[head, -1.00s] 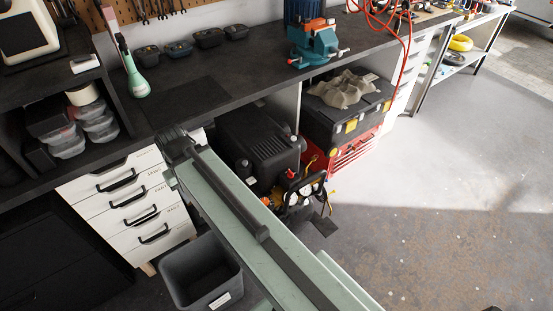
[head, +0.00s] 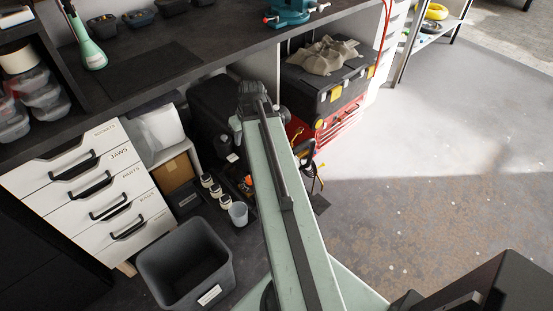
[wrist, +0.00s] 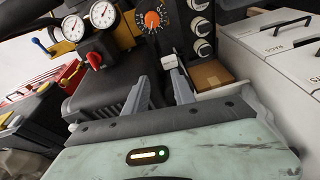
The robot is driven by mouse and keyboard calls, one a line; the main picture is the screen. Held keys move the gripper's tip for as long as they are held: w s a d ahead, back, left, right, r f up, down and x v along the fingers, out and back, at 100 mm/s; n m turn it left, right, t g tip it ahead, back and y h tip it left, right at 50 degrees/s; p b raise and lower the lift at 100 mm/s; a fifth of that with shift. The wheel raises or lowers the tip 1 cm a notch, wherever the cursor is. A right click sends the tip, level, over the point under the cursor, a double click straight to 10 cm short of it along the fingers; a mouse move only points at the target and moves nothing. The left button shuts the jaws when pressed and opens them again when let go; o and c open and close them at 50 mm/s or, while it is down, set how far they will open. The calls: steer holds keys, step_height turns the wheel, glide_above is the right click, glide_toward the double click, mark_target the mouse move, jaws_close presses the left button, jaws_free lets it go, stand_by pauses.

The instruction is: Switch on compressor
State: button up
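The black compressor (head: 211,104) stands on the floor under the workbench, partly hidden behind my pale green arm in the head view. In the wrist view its dark ribbed body (wrist: 92,112) is at the left, with two round white gauges (wrist: 88,21) and a red knob (wrist: 94,60) above. An orange dial (wrist: 152,19) on a black panel is at the top centre; an orange part (head: 249,180) also shows in the head view. My gripper (wrist: 160,92) is open, its grey fingers apart and nothing between them. It is hidden in the head view.
White drawers (head: 90,185) and a dark grey bin (head: 187,262) stand left of my arm. Small white-lidded jars (head: 215,190) and a cardboard box (head: 173,172) are near the compressor. A black toolbox (head: 325,82) on a red chest (head: 330,130) stands right. The floor at right is clear.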

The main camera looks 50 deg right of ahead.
steer(key=s+d+f+t+h+b, duration=0.1)
steer(key=s+d+f+b, duration=0.15)
steer(key=d, duration=0.45)
steer(key=s+d+f+b, duration=0.1)
steer(key=s+d+f, duration=0.25)
steer(key=d, duration=0.35)
steer(key=shift+m, duration=0.4)
steer(key=b+x, duration=0.7)
steer(key=shift+w, duration=0.2)
steer(key=shift+r, duration=0.15)
jaws_close()
